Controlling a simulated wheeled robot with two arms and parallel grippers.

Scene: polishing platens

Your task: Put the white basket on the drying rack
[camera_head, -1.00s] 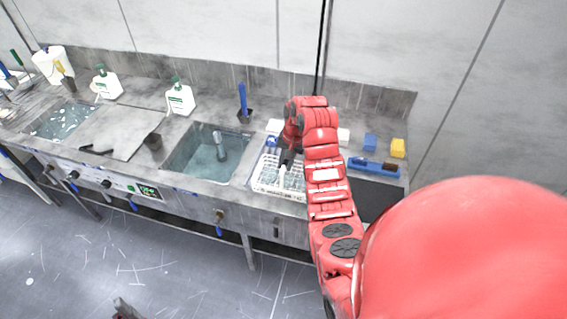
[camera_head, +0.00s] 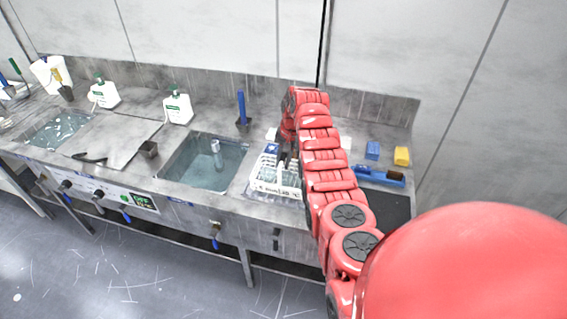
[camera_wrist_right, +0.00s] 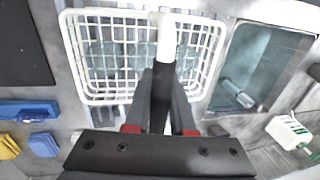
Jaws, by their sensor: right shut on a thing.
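The white basket (camera_head: 275,183) is a wire-grid basket just right of the water-filled sink in the head view. It also shows from above in the wrist view (camera_wrist_right: 92,98), roughly level. My right gripper (camera_head: 287,158) is over it, partly hidden by my red arm. In the wrist view my right gripper (camera_wrist_right: 163,75) is shut on the basket's white upright handle (camera_wrist_right: 167,35). The basket seems slightly above the counter, but the gap is hard to judge. I cannot clearly pick out the drying rack. My left gripper is not in view.
The sink (camera_head: 203,163) lies left of the basket. A blue-handled tool (camera_head: 241,105) stands behind. A blue brush (camera_head: 380,176), blue block (camera_head: 372,150) and yellow block (camera_head: 402,156) lie to the right, beside a dark mat (camera_head: 390,205). White bottles (camera_head: 178,108) stand at the back left.

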